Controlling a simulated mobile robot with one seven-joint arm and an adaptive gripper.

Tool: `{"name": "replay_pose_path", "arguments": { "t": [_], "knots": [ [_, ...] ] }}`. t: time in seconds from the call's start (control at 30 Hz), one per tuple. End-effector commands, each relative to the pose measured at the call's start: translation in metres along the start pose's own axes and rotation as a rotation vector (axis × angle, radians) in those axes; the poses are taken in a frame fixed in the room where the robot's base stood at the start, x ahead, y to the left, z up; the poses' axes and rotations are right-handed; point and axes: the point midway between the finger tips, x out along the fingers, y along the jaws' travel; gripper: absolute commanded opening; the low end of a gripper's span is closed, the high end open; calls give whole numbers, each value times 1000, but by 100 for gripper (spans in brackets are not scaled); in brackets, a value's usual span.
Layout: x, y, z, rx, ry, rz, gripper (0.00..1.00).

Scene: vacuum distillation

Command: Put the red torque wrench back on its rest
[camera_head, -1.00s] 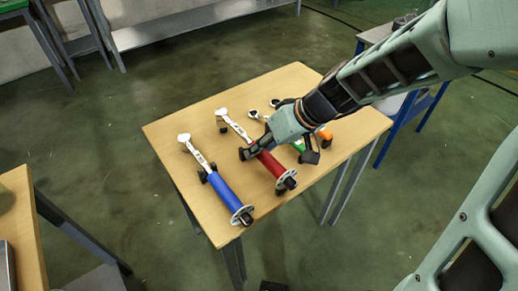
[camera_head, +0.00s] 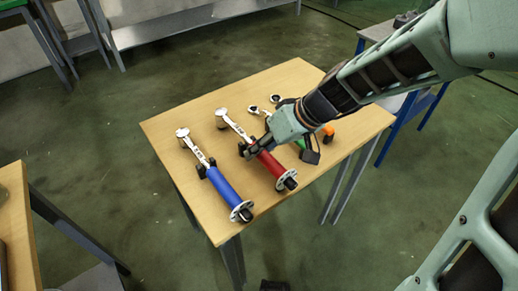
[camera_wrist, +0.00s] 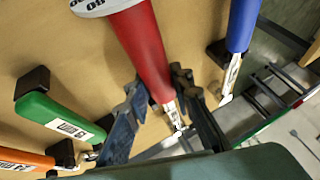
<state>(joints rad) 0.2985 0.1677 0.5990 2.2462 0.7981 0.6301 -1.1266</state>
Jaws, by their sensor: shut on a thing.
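The red torque wrench (camera_head: 272,165) lies across the middle of the table, between the blue and green ones, its silver head toward the far left. My gripper (camera_head: 253,149) is shut on it where the red handle meets the metal shaft. In the wrist view the red handle (camera_wrist: 144,48) runs down between the fingers of my gripper (camera_wrist: 160,95). A dark block, seemingly its rest (camera_head: 222,125), shows just by the wrench head. I cannot tell whether the wrench touches it. The other end of the rest is hidden.
The blue wrench (camera_head: 223,186) lies to the left on black supports. The green wrench (camera_wrist: 58,116) and orange wrench (camera_wrist: 22,158) lie close on the other side. Bare tabletop (camera_head: 175,118) shows at the far left. A second table (camera_head: 20,215) stands left.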

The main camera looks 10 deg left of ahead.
Motion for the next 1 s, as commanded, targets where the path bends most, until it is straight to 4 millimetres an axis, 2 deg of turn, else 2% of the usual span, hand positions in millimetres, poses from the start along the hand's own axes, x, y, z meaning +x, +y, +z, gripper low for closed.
{"name": "replay_pose_path", "arguments": {
  "t": [0.77,0.8,0.93,1.0],
  "knots": [
    [9,4,4,0,1,1,0],
    [9,4,4,0,1,1,24],
    [9,4,5,0,1,0,38],
    [9,4,5,0,1,0,41]
  ]
}}
